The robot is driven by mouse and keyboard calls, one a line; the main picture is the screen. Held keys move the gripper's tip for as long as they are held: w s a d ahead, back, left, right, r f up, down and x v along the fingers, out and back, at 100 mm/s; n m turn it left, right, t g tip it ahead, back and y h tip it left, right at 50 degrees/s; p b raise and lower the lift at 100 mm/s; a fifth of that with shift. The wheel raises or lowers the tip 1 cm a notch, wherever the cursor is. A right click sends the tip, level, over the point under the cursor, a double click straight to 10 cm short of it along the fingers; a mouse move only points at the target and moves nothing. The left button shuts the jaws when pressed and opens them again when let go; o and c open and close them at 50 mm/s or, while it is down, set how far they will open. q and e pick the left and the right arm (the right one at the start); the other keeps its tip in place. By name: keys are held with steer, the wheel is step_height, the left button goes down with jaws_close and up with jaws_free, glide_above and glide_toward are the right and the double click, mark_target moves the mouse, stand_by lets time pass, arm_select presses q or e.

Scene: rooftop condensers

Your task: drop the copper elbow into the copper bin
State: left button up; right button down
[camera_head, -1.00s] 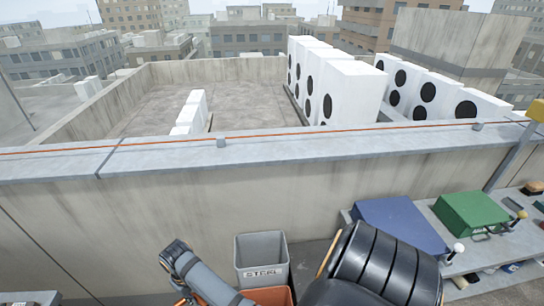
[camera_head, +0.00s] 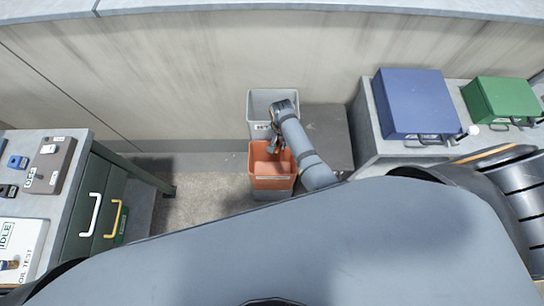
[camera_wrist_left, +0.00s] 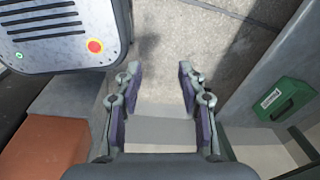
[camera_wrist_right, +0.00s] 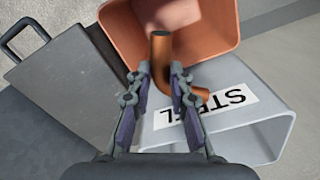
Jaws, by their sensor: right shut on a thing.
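The copper elbow (camera_wrist_right: 161,50) is a bent copper-coloured pipe, held between the fingertips of my right gripper (camera_wrist_right: 160,74) in the right wrist view. In the head view my right gripper (camera_head: 275,146) hangs over the far part of the orange copper bin (camera_head: 272,184); the elbow is hard to make out there. In the right wrist view the elbow's upper end overlaps the orange bin (camera_wrist_right: 115,25), and its lower end overlaps the grey bin. My left gripper (camera_wrist_left: 160,75) is open and empty; the head view does not show it.
The grey bin marked STEEL (camera_head: 257,103) stands directly behind the orange one, against the parapet wall. A bench with a blue case (camera_head: 412,100) and a green case (camera_head: 502,98) is at right. A drawer cabinet (camera_head: 95,205) is at left, with bare floor between.

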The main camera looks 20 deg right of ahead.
mark_target(277, 149)
steer(key=f+m, duration=0.1)
steer(key=a+f, duration=0.1)
steer(key=f+m, duration=0.1)
steer(key=shift+s+a+f+m, duration=0.2)
steer(key=shift+s+m, duration=0.1)
steer(key=shift+s, duration=0.1)
arm_select(q)
step_height(277, 149, down, 6)
steer(key=w+b, duration=0.1)
steer(key=b, duration=0.5)
steer(key=shift+w+f, duration=0.25)
steer(key=shift+w, duration=0.05)
arm_select(e)
step_height(277, 149, down, 6)
steer(key=shift+r, duration=0.1)
steer(key=c, duration=1.1)
jaws_free()
steer(key=shift+c, duration=0.2)
arm_select(q)
steer(key=shift+a, duration=0.1)
